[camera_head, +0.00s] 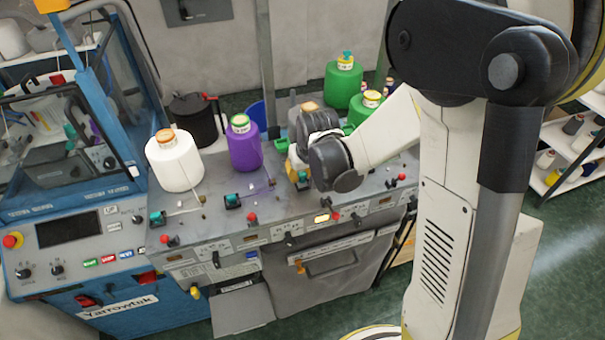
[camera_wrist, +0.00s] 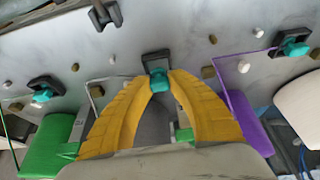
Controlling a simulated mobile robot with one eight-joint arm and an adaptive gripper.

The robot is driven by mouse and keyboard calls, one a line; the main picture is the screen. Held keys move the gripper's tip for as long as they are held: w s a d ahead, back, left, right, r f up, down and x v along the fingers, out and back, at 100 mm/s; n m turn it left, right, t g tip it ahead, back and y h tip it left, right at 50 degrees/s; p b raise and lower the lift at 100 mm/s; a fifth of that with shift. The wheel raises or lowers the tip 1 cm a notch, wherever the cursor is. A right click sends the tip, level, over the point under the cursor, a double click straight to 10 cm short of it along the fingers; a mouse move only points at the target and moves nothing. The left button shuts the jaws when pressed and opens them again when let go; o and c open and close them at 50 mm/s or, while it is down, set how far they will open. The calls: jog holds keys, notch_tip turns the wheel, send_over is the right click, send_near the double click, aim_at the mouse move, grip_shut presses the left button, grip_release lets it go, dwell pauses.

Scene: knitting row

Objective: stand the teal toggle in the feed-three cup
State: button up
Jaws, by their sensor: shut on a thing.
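The teal toggle (camera_wrist: 158,82) is between the yellow fingertips of my gripper (camera_wrist: 157,80), which is shut on it. A dark U-shaped cup (camera_wrist: 156,58) shows right at the toggle, in line with the grey cone between the green and purple ones. I cannot tell whether the toggle stands fully in this cup or just above it, nor exactly how upright it is. In the head view my gripper (camera_head: 301,178) points down at the grey console top, and my wrist hides most of the toggle and cup.
Similar dark cups with teal toggles stand on either side, one by the green cone (camera_wrist: 42,94) and one by the purple cone (camera_wrist: 292,46). A white cone (camera_head: 174,162) and purple cone (camera_head: 244,150) stand left of my gripper. Small pegs and red knobs dot the console top (camera_head: 215,218).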

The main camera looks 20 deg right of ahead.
jog(key=shift+f+b, duration=0.85)
jog(key=shift+f, duration=0.05)
jog(key=o, duration=0.8)
jog(key=shift+c, duration=0.2)
jog(key=shift+r, duration=0.15)
jog(key=v, duration=1.1)
jog(key=shift+s+r, duration=0.2)
jog(key=shift+r, duration=0.15)
